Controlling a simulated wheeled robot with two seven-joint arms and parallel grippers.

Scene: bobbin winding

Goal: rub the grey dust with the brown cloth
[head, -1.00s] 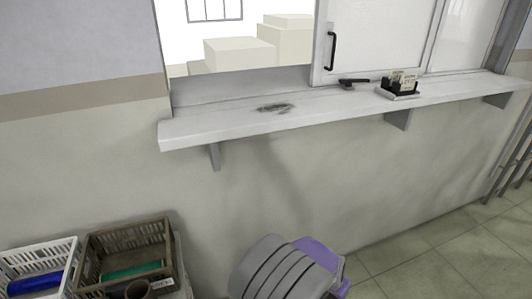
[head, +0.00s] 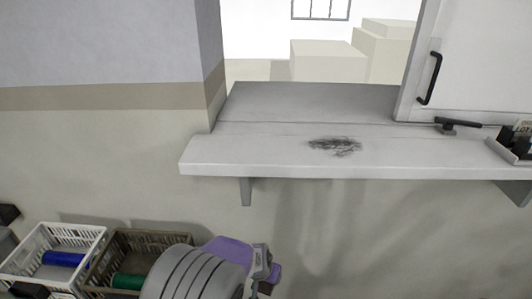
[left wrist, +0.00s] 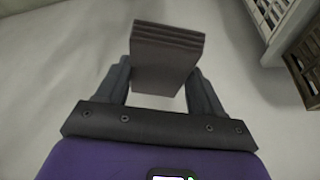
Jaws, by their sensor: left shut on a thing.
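The grey dust (head: 335,146) is a dark smudge on the white sill (head: 260,157), near the middle of the bare stretch in front of the opening. My left gripper (left wrist: 165,85) is shut on the brown cloth (left wrist: 168,52), a folded, layered grey-brown block between the two fingers in the left wrist view. In the head view part of my left gripper (head: 262,268) shows at the bottom, below the sill and well apart from the dust. The cloth cannot be made out there. My right gripper is in neither view.
A white crate (head: 86,238) with a blue spool and a brown crate (head: 180,238) with a green spool stand at lower left. A sliding panel with a black handle (head: 430,78), a black latch (head: 458,124) and a card holder (head: 514,146) are at right.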

